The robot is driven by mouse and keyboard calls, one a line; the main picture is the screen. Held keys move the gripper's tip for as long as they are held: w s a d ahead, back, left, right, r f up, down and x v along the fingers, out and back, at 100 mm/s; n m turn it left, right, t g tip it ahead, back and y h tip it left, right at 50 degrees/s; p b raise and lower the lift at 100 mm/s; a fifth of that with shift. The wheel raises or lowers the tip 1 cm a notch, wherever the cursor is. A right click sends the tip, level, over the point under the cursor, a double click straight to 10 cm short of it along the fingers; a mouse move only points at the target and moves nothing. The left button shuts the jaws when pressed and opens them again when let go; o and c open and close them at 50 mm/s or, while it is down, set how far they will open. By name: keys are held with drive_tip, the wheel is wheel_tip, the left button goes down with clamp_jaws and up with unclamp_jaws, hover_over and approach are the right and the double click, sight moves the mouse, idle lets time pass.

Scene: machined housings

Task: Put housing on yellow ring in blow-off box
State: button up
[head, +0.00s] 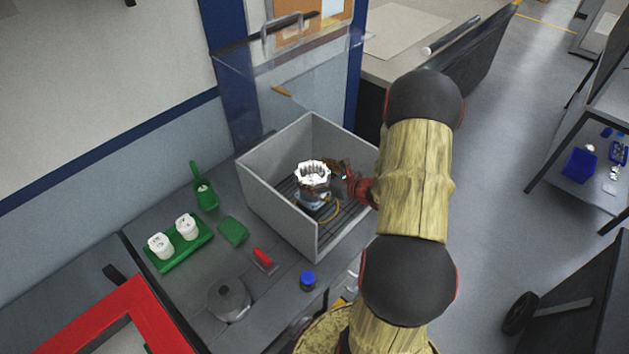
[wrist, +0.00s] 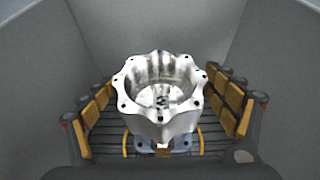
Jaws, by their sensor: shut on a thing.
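The housing (head: 313,178) is a shiny silver ring-shaped part with a scalloped, bolt-holed rim. It is upright inside the grey blow-off box (head: 277,214), and its open top faces the camera in the wrist view (wrist: 160,88). My gripper (head: 328,181) reaches into the box from the right and is shut on the housing. Its padded fingers flank the housing in the wrist view (wrist: 160,110). Part of the yellow ring (head: 333,213) shows below the housing, above the slatted floor; the rest is hidden. I cannot tell whether the housing touches it.
The box's clear lid (head: 290,85) stands raised behind. Left of the box are a green tray (head: 180,247) with white parts, a green holder (head: 205,195) and a green block (head: 233,232). A red-handled item (head: 262,258) and a blue-capped jar (head: 308,280) stand in front.

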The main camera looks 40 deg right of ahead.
sight(304, 177)
drive_tip(key=shift+f, duration=1.3)
drive_tip(key=shift+f, duration=0.15)
drive_tip(key=o, duration=2)
drive_tip(key=shift+f, duration=0.1)
drive_tip(key=shift+s+r, duration=0.15)
drive_tip(key=shift+r, duration=0.1)
drive_tip(key=v, duration=1.1)
drive_tip(key=shift+s+d+r, duration=0.1)
drive_tip(key=shift+s+r, duration=0.05)
drive_tip(key=shift+s, duration=0.2)
